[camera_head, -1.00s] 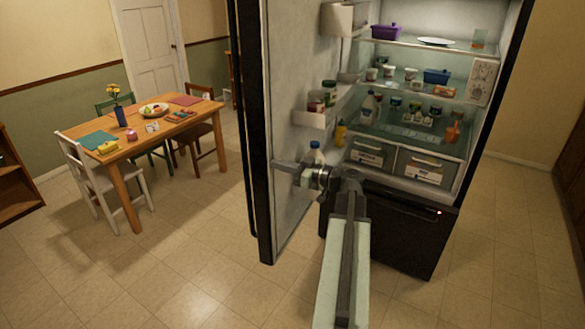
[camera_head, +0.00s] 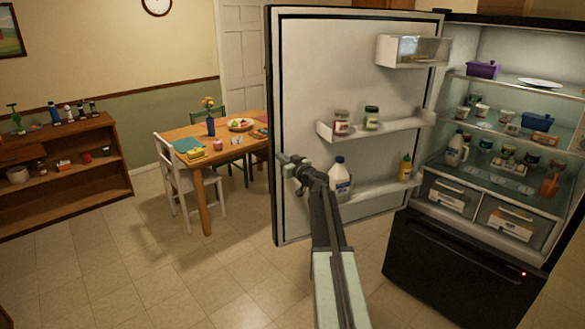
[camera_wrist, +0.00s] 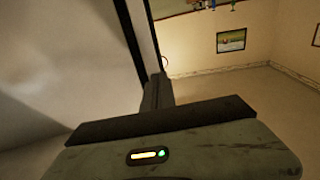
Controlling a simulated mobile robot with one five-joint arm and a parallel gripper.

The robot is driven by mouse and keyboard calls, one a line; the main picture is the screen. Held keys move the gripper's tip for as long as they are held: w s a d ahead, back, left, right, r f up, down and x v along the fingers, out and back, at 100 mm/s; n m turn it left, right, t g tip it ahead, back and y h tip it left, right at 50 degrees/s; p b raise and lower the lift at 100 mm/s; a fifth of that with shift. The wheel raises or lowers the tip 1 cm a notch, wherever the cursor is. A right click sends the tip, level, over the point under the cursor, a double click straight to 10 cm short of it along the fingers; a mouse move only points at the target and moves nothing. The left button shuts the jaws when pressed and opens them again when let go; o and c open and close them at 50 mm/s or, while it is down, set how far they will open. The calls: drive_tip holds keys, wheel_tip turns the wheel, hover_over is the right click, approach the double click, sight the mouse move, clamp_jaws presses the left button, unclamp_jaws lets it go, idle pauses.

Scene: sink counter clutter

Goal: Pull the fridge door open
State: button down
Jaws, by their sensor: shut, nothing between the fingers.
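The fridge door (camera_head: 300,100) stands wide open, with its white inner face and shelves turned toward me. The fridge (camera_head: 500,150) is at the right with its lit shelves in plain view. My gripper (camera_head: 283,159) is shut and empty at the free left edge of the door, on the inner side. In the wrist view, its fingers (camera_wrist: 157,92) point along the dark door edge (camera_wrist: 131,40), with the pale inner face at left. Whether they touch the door I cannot tell. The door's outer side and handle are hidden.
Door shelves hold jars, a white jug (camera_head: 340,178) and a yellow bottle (camera_head: 405,168). A dining table (camera_head: 205,158) with a white chair (camera_head: 175,185) stands behind the door at left. A wooden shelf unit (camera_head: 60,170) is at far left. The floor in front is clear.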

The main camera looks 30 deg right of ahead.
drive_tip(key=shift+w+d, duration=0.1)
drive_tip(key=shift+w, duration=2.7)
approach(275, 152)
drive_tip(key=s+a, duration=0.1)
drive_tip(key=a, duration=0.2)
drive_tip(key=s+a, duration=0.1)
drive_tip(key=shift+s+a+f, duration=0.2)
drive_tip(key=shift+s+f, duration=0.05)
drive_tip(key=shift+s, duration=0.05)
